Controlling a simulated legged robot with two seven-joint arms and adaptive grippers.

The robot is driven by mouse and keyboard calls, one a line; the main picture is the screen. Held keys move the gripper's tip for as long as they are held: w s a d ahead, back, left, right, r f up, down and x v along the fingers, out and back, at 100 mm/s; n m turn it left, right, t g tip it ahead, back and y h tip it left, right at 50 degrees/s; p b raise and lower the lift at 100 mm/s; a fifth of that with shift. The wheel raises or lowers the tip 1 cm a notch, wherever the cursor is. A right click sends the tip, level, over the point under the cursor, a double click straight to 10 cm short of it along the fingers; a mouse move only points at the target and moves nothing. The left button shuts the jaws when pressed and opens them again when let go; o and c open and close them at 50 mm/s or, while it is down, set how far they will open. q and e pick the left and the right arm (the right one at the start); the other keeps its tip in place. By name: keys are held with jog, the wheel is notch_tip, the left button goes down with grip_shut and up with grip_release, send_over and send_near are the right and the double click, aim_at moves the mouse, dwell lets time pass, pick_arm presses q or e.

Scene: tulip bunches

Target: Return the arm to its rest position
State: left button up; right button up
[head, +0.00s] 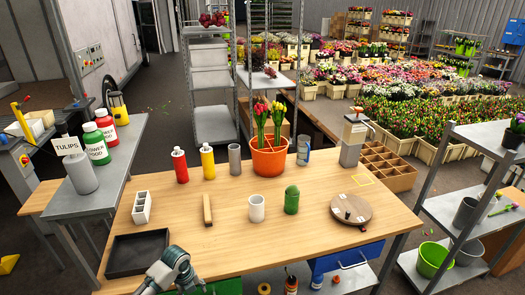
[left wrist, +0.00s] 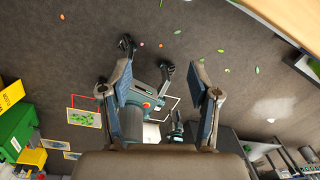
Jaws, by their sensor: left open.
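My left gripper (head: 170,270) shows only in part at the bottom left of the head view, by the front edge of the wooden table (head: 330,225). In the left wrist view my left gripper (left wrist: 168,75) has its two fingers spread wide with nothing between them. Beyond the fingers are the dark floor and parts of my own body. An orange pot (head: 268,160) with red and yellow tulips (head: 268,117) stands upright at the back middle of the table, apart from the gripper. My right gripper is in neither view.
A black tray (head: 137,253) lies at the table's front left, close to my left arm. A white block with compartments (head: 142,207), a white cup (head: 256,208), a green container (head: 291,200) and a round turntable (head: 350,209) stand on the table. A metal shelf (head: 455,195) is at right.

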pick_arm(q)
jog(key=s+d+f+n, duration=0.2)
jog(key=s+f+n, duration=0.25)
jog(key=f, duration=0.45)
jog(key=s+d+f+n+t+h, duration=0.1)
jog(key=s+f+n, duration=0.35)
jog(key=f, duration=0.35)
jog(key=s+d+f+n, duration=0.25)
jog(key=f+n, duration=0.25)
jog(key=f, duration=0.4)
jog(key=s+a+f+n, duration=0.1)
jog(key=s+f+n, duration=0.3)
jog(key=s, duration=0.5)
jog(key=s+a+f+n+y, duration=0.1)
jog(key=s+f+n, duration=0.3)
jog(key=s, duration=0.6)
jog(key=s+a+f+n, duration=0.1)
jog(key=s+f+n, duration=0.3)
jog(key=s+f, duration=0.3)
jog(key=shift+s+a+n+y, duration=0.3)
jog(key=shift+s+n, duration=0.1)
jog(key=shift+s, duration=0.8)
